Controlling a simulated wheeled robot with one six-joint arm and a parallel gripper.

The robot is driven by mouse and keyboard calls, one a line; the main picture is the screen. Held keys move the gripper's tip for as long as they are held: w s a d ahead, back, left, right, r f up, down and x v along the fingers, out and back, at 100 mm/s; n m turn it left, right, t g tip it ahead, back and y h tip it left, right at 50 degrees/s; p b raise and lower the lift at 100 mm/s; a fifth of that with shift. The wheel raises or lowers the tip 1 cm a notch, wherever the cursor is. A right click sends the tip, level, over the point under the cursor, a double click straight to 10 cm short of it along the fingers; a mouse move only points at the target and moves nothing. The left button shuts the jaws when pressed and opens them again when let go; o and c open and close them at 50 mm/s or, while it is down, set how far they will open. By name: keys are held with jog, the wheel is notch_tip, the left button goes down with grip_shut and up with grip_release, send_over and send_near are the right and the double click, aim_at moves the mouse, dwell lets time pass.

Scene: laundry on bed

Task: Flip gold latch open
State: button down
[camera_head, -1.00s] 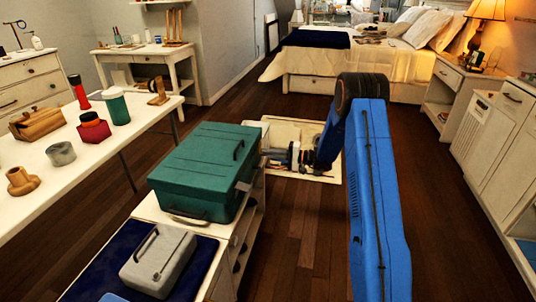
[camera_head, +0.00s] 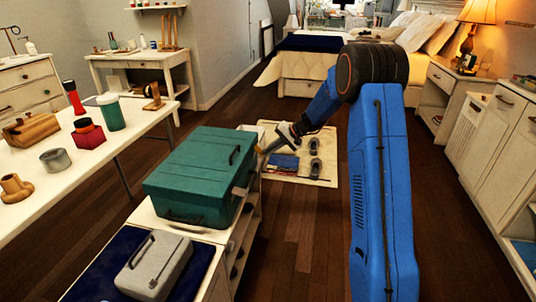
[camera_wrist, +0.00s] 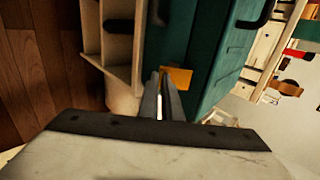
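The gold latch (camera_wrist: 177,77) shows in the wrist view as a small orange-gold plate on the side of the green toolbox (camera_wrist: 212,55). In the head view the green toolbox (camera_head: 200,170) sits lid down on a white shelf unit. My gripper (camera_head: 264,151) is beside its far right corner. In the wrist view the tips of my gripper (camera_wrist: 161,74) are close together, just left of the latch and partly over its near edge. Nothing shows between them. Whether they touch the latch I cannot tell.
A grey case (camera_head: 155,265) lies in front of the toolbox on the white shelf unit (camera_head: 228,245). A pale mat (camera_head: 325,140) with shoes and a blue cloth lies on the floor beyond. The white table (camera_head: 50,185) stands at left. The floor at right is clear.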

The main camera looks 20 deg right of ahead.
jog(key=shift+w+a+r+g+h, duration=0.1)
jog(key=shift+r+g+h, duration=0.5)
jog(key=shift+h, duration=0.45)
jog(key=shift+a+r+g+h, duration=0.15)
jog(key=shift+r+g+h, duration=0.5)
jog(key=shift+h, duration=0.35)
jog(key=shift+w+a+r+g+h, duration=0.1)
jog(key=shift+r+g+h, duration=0.35)
jog(key=shift+r+h, duration=0.45)
jog(key=shift+f+h, duration=0.15)
jog(key=shift+h, duration=0.2)
jog(key=c, duration=2)
grip_release()
jog(key=r, duration=0.5)
jog(key=s+d+r, duration=0.1)
jog(key=r, duration=0.5)
jog(key=d+r, duration=0.1)
jog(key=r, duration=0.5)
jog(key=shift+s+d+r, duration=0.15)
